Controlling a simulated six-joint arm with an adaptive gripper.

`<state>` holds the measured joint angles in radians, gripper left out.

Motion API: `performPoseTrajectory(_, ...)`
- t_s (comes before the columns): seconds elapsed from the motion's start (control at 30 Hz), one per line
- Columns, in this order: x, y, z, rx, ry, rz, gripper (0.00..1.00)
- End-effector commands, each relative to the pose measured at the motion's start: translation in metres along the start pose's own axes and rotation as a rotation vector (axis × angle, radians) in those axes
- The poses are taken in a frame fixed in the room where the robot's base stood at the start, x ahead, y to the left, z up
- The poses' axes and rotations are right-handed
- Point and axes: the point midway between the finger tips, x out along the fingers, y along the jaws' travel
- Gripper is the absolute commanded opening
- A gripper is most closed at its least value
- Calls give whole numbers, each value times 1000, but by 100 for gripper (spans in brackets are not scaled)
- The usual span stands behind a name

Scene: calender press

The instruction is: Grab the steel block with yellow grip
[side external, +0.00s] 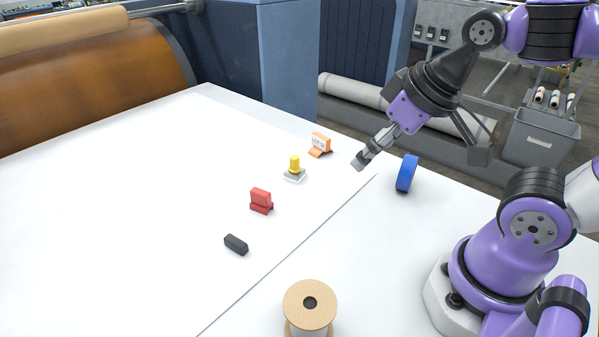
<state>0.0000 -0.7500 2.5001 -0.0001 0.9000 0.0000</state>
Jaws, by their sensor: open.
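The steel block with yellow grip (294,170) sits upright on the white sheet near the middle of the side external view. Its base is a flat grey block and its yellow knob stands on top. My gripper (364,161) is above the table to the right of the block, tilted down to the left. It is clear of the block and holds nothing that I can see. The gap between its fingers is hard to make out from this side.
An orange labelled holder (320,145) stands just behind the block. A red block (261,201) and a black bar (236,244) lie toward the front left. A blue ring (406,173) stands right of my gripper. A spool (310,306) stands at the front. The left of the sheet is clear.

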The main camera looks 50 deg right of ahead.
Motion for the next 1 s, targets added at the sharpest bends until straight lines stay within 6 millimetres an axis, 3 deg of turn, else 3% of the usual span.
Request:
performPoseTrajectory(0.27,0,0,-3,-2,-3,0,83)
performPoseTrajectory(0.37,3,2,-15,-15,-23,1,83)
performPoseTrajectory(0.47,12,7,-40,-41,-60,-2,83)
performPoseTrajectory(0.57,32,16,-71,-76,-102,-10,83)
performPoseTrajectory(0.7,72,34,-107,-121,-157,-30,83)
performPoseTrajectory(0.9,126,56,-130,-167,-206,-61,83)
performPoseTrajectory(1.0,140,62,-134,-178,-217,-69,83)
